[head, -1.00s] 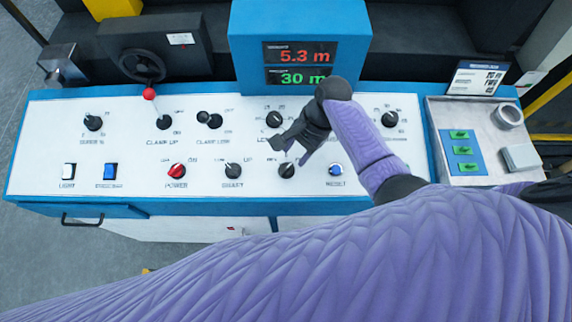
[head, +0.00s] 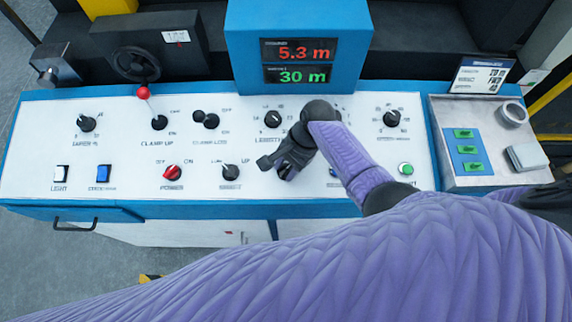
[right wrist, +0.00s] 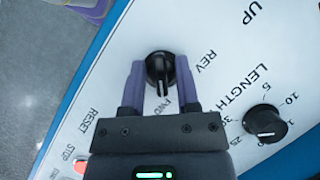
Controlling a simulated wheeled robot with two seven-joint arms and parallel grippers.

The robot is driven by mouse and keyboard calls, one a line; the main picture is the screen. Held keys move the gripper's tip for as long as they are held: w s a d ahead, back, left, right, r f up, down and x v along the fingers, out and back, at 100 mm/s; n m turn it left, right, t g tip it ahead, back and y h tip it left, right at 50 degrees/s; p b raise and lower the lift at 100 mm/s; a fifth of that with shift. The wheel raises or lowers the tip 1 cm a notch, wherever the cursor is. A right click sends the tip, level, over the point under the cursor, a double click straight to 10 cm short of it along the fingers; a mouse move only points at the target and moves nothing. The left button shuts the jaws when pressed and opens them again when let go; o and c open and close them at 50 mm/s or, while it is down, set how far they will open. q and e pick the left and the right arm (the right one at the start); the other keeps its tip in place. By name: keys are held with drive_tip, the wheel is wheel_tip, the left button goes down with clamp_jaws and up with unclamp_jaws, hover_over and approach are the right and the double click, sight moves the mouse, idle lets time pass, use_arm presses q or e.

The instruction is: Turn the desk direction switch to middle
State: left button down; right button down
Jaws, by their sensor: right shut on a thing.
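The desk direction switch is a small black rotary knob (right wrist: 160,66) with a white pointer line, seen in the right wrist view between REV and FWD lettering. Its line points down the picture, towards the FWD lettering. My right gripper (right wrist: 161,84) is shut on this knob, one purple finger on each side. In the head view my right gripper (head: 287,168) is down at the lower row of the white panel and mostly hides the knob. My left gripper is not in view.
The panel carries other controls close by: the LENGTH knob (right wrist: 265,122), a black knob (head: 230,172), the red power knob (head: 173,173) and a green button (head: 406,168). A blue display box (head: 298,32) stands behind. A grey tray (head: 480,180) lies at the right.

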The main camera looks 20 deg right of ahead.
drive_tip(key=n+g+h, duration=0.1)
drive_tip(key=n, duration=0.2)
drive_tip(key=shift+p, duration=0.3)
drive_tip(key=shift+n+g+h, duration=0.45)
drive_tip(key=shift+n+h, duration=0.1)
drive_tip(key=shift+n, duration=0.75)
drive_tip(key=shift+n+g+h, duration=0.45)
drive_tip(key=shift+n+h, duration=0.1)
drive_tip(key=shift+n, duration=0.75)
drive_tip(key=c, duration=0.7)
unclamp_jaws()
drive_tip(key=shift+o, duration=0.2)
drive_tip(key=a+p+v, duration=0.1)
drive_tip(key=p+v, duration=0.2)
drive_tip(key=v, duration=0.6)
drive_tip(key=shift+w+d+r, duration=0.2)
drive_tip(key=shift+d+r, duration=0.2)
drive_tip(key=shift+d, duration=0.05)
